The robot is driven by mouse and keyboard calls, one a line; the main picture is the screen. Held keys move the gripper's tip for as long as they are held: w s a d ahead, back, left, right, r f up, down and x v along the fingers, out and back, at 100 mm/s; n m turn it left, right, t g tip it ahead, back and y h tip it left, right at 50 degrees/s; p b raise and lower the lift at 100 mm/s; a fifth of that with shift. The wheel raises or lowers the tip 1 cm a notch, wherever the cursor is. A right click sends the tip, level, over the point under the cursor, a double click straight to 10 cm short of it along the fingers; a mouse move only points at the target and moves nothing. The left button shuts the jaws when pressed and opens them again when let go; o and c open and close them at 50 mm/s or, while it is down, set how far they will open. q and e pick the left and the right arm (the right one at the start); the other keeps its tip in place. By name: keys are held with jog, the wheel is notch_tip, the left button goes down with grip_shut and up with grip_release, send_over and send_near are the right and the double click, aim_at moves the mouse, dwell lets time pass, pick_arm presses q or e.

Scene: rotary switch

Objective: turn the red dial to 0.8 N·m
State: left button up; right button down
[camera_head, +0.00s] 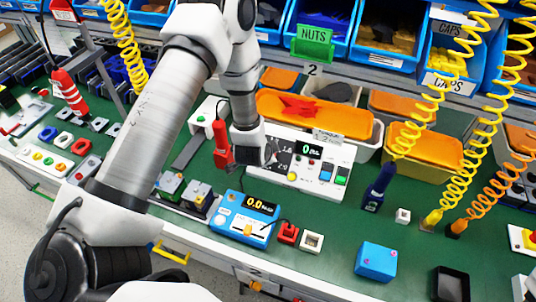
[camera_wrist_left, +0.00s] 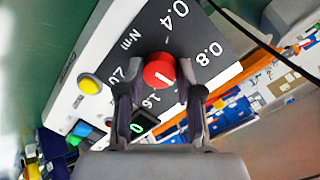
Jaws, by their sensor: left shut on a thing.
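The red dial (camera_wrist_left: 160,70) sits on a dark scale plate with white marks 0.4, 0.8, 1.6, 2.0 and N·m. It has a short white line on its face; I cannot tell surely which mark it points to. My left gripper (camera_wrist_left: 161,92) is shut on the dial, one finger on each side. In the head view my left gripper (camera_head: 266,153) reaches the left part of the white control panel (camera_head: 318,187) and hides the dial. The panel's small display (camera_head: 308,151) shows a green 0. My right gripper is not in view.
A yellow button (camera_wrist_left: 90,84) is on the panel beside the dial. A red-handled tool (camera_head: 221,143) hangs just left of my gripper. A blue meter (camera_head: 246,218) reading 0.0 stands in front. Orange bins (camera_head: 315,113) are behind.

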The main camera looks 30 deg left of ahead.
pick_arm(q)
jog(key=n+b, duration=0.2)
jog(key=n, duration=0.3)
jog(key=shift+f+h, duration=0.2)
jog(key=shift+h, duration=0.1)
jog(key=n+b, duration=0.2)
jog(key=n, duration=0.2)
jog(key=shift+n+t, duration=0.3)
jog(key=shift+n, duration=0.1)
jog(key=shift+r, duration=0.1)
jog(key=o, duration=1.1)
jog(key=shift+o, duration=0.3)
jog(key=shift+w, duration=0.1)
